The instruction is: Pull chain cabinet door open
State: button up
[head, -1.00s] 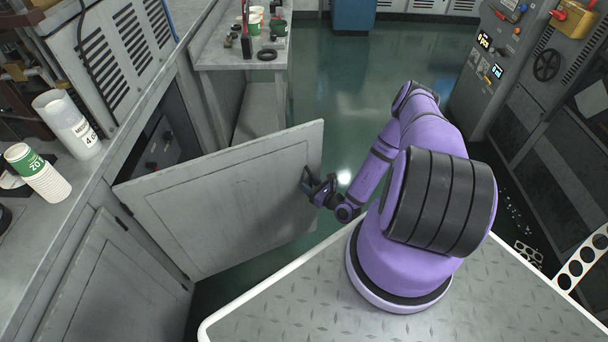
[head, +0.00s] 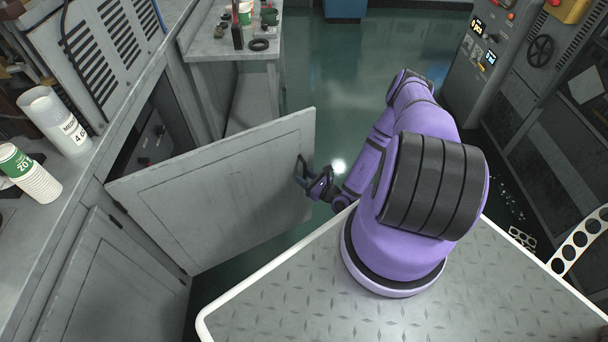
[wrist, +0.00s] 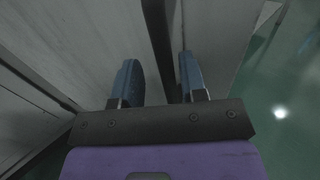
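The grey cabinet door (head: 215,190) stands swung well out from the cabinet front at the left in the head view. Its dark handle (head: 300,168) is near the door's free edge. My gripper (head: 313,184) is at this handle, on the door's outer face. In the wrist view, my gripper's two blue fingers (wrist: 158,80) are apart, with the dark handle bar (wrist: 157,35) running between them. The bar looks nearer the right finger, and a gap shows beside the left finger. Contact with either finger is unclear. No chain is visible.
A second, closed cabinet door (head: 110,285) is at the lower left. A control panel (head: 490,60) stands at the right. Green floor (head: 345,75) is open behind the door.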

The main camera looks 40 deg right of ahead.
jog(key=s+a, duration=0.3)
jog(key=s, duration=0.6)
jog(key=shift+s+a, duration=0.25)
jog(key=shift+s, duration=0.05)
dwell(0.6)
dwell(0.5)
